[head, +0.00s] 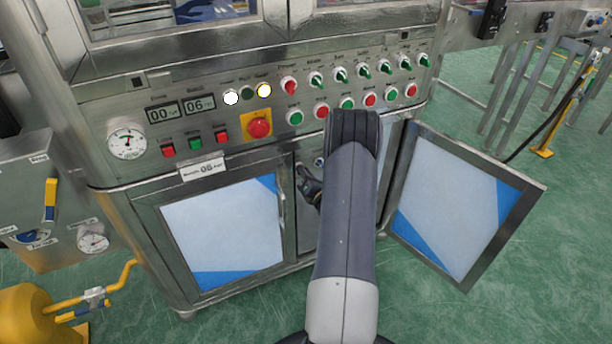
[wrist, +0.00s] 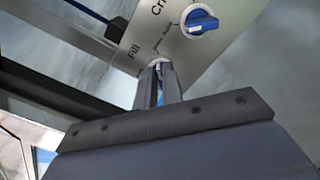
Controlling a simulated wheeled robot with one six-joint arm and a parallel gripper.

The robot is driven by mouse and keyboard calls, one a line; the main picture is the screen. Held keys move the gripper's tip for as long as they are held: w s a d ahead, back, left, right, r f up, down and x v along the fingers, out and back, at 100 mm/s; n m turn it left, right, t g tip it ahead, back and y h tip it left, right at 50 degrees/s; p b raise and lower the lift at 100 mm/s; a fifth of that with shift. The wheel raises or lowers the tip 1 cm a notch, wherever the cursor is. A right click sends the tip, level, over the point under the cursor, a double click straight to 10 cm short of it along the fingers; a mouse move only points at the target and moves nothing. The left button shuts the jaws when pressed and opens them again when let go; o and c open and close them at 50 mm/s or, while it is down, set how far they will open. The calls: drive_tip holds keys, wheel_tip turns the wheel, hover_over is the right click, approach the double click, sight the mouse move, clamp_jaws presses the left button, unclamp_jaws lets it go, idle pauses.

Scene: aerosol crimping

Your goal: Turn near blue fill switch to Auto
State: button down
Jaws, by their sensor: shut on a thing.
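In the wrist view, my gripper (wrist: 158,72) is shut on the blue fill switch (wrist: 160,98), below the "Fill" label on a grey panel (wrist: 177,50). Only a sliver of blue shows between the fingers; the switch's setting is hidden. A second blue switch (wrist: 198,22) sits farther along the panel, beside a label starting "Cr", apart from the fingers. In the head view, my gripper (head: 304,174) reaches the narrow panel between the cabinet doors, partly covered by my arm.
An open cabinet door (head: 462,215) swings out right of my arm. Another door panel (head: 224,230) is on the left. Above are a red emergency button (head: 258,127), rows of knobs and lit lamps (head: 264,90). Green floor (head: 535,260) is clear at right.

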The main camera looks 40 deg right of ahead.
drive_tip(key=shift+w+a+f+n+b, duration=0.1)
drive_tip(key=shift+a+n+b, duration=0.05)
drive_tip(key=shift+n+b, duration=2.3)
drive_tip(key=shift+s+a+r+n+b, duration=0.15)
drive_tip(key=shift+n+b, duration=1.45)
drive_tip(key=shift+n, duration=1.6)
drive_tip(key=shift+w+a+f+n+b, duration=0.15)
drive_tip(key=shift+n+b, duration=1.9)
drive_tip(key=shift+n, duration=0.8)
drive_tip(key=c, duration=1.5)
unclamp_jaws()
drive_tip(key=shift+c, duration=0.2)
drive_tip(key=p+v, duration=0.2)
drive_tip(key=v, duration=0.8)
drive_tip(key=shift+s+p, duration=0.35)
